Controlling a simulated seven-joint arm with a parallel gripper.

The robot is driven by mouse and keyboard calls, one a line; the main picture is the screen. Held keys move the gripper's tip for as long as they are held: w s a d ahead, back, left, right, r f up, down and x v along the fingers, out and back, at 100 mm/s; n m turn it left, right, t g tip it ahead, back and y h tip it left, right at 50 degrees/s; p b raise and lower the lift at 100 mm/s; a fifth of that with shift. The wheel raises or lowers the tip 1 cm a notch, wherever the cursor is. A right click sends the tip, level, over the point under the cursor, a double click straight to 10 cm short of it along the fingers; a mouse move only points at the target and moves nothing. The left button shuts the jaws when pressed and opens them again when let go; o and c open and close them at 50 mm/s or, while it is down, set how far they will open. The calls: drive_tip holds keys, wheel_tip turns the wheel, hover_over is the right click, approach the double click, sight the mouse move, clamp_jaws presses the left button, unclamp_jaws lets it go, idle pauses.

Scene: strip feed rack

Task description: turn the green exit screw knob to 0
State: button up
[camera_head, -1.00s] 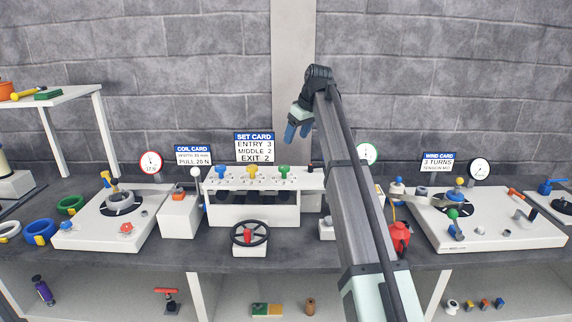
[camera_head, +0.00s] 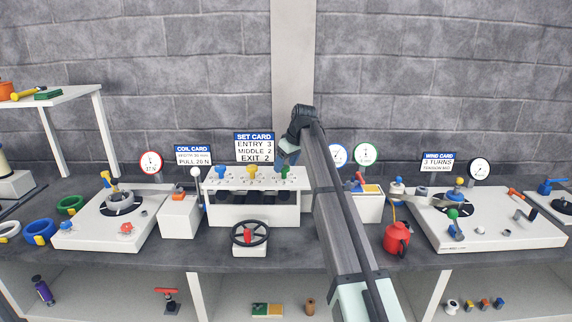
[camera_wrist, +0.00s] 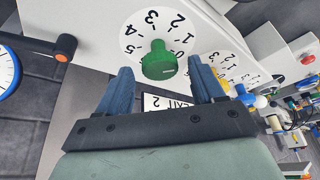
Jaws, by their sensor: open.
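The green exit screw knob (camera_head: 284,171) is the rightmost of three knobs on top of the white feed rack (camera_head: 225,212). In the wrist view the green knob (camera_wrist: 159,61) stands on a white numbered dial (camera_wrist: 140,32), just ahead of the gap between my fingertips. In the head view my gripper (camera_head: 288,150) is just above the green knob, partly hidden by my arm. The set card (camera_head: 255,147) reads ENTRY 3, MIDDLE 2, EXIT 2.
The yellow knob (camera_head: 252,172) and blue knob (camera_head: 221,171) stand left of the green one. A black handwheel (camera_head: 249,234) is in front of the rack. A red can (camera_head: 397,238) and round gauges (camera_head: 365,154) are to the right of my arm.

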drive_tip(key=shift+f, duration=0.2)
drive_tip(key=shift+c, duration=0.3)
drive_tip(key=c, duration=1)
drive_tip(key=m, duration=0.1)
drive_tip(key=m+h, duration=0.1)
drive_tip(key=m, duration=0.1)
drive_tip(key=m+t, duration=0.1)
drive_tip(key=shift+s+a+m, duration=0.1)
drive_tip(key=shift+a+m, duration=0.15)
drive_tip(key=shift+m, duration=0.05)
drive_tip(key=shift+a+m+h, duration=0.15)
drive_tip(key=shift+m+h, duration=0.95)
drive_tip(key=shift+m, duration=1.1)
